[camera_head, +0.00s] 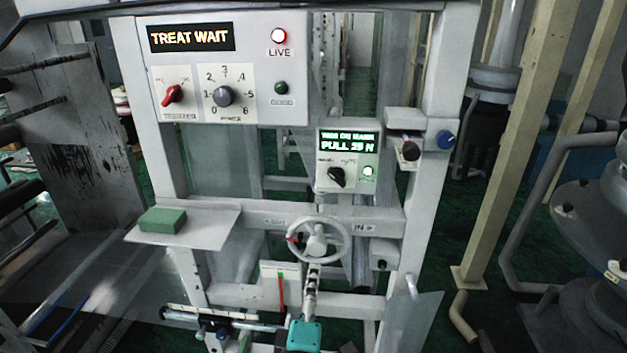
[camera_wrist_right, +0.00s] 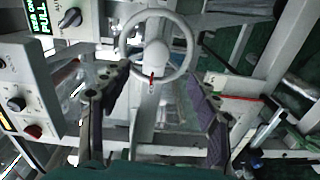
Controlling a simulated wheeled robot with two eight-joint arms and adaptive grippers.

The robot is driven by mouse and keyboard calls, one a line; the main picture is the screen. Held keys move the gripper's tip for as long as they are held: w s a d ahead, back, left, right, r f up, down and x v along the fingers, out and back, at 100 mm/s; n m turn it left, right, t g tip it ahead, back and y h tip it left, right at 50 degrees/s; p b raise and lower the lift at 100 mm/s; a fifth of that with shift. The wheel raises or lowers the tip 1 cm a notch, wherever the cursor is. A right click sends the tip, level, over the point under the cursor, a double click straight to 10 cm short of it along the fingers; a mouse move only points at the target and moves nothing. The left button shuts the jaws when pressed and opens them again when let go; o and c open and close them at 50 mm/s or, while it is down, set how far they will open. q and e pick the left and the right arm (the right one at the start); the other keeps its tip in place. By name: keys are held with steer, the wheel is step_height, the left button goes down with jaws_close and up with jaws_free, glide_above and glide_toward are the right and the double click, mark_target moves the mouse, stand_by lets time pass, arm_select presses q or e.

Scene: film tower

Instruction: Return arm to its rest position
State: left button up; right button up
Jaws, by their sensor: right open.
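My right gripper (camera_head: 312,268) comes up from the bottom middle of the head view, its teal body (camera_head: 305,335) below a grey handwheel (camera_head: 318,240). In the right wrist view my right gripper (camera_wrist_right: 158,76) has its two dark fingers spread wide with nothing between them. The handwheel (camera_wrist_right: 178,22) lies beyond the fingertips there, its rim and hub in clear sight. A red mark shows at the wheel's left in the head view. I cannot tell the exact gap between fingertips and wheel. My left gripper is in neither view.
A green block (camera_head: 163,220) lies on a white shelf (camera_head: 215,232). Frame bars stand around the wheel, and a clear plate (camera_head: 412,325) stands right of my arm.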

steer(key=s+d+f+m+g+h+b, duration=0.1)
steer(key=d+f+m+g, duration=0.3)
steer(key=d+f, duration=0.3)
steer(key=s+d+f+m+g+h+b, duration=0.1)
steer(key=d+f+m+g, duration=0.25)
steer(key=d, duration=0.55)
steer(key=s+d+f+m+g+y+b, duration=0.1)
steer(key=s+d+f+m+g+y, duration=0.1)
steer(key=s+f+m, duration=0.3)
steer(key=shift+s+d+f+m+g+y, duration=0.25)
steer(key=shift+s+f+m+g+y, duration=0.45)
steer(key=shift+s+m, duration=1.15)
steer(key=shift+r, duration=0.25)
stand_by(2.7)
